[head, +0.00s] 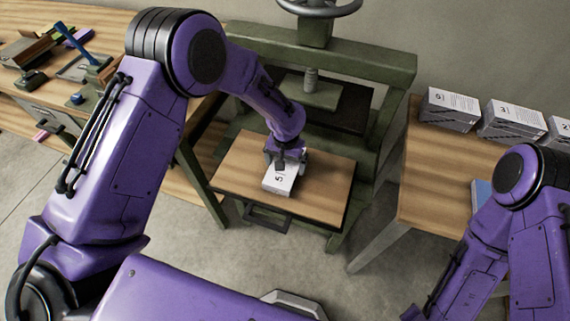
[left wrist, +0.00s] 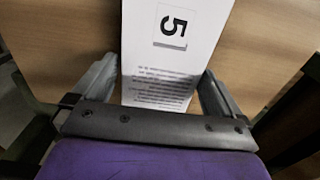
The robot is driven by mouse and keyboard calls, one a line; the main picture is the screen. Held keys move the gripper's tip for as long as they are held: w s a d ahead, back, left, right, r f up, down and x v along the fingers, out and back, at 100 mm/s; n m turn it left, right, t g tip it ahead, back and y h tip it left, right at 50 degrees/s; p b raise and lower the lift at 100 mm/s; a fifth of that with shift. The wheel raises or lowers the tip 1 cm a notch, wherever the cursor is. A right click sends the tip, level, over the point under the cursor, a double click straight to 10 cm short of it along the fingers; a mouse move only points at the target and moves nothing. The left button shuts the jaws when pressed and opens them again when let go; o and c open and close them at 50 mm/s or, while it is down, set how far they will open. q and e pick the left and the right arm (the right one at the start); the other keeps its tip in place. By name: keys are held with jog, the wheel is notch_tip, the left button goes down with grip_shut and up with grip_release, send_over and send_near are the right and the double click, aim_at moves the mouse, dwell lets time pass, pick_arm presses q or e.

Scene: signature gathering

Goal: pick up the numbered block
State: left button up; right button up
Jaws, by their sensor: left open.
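The numbered block (head: 279,179) is white, marked with a black 5, and lies on the wooden board of the green press in the head view. It also shows in the left wrist view (left wrist: 172,60), with lines of small print below the number. My left gripper (head: 284,161) is over the block's far end. In the left wrist view its open fingers (left wrist: 157,80) stand on either side of the block, with a small gap at each side. My right arm (head: 530,215) shows at the right of the head view, but its gripper is out of view.
The green press frame (head: 350,55) rises behind the board (head: 325,185). Several printed white blocks (head: 450,108) stand on the wooden table (head: 430,175) at right. A bench with tools (head: 75,60) is at left. The board around the block is bare.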

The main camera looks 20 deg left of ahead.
pick_arm(q)
jog(key=shift+w+a+f, duration=0.1)
jog(key=shift+f, duration=0.75)
jog(key=c, duration=0.9)
jog(key=shift+r, duration=0.1)
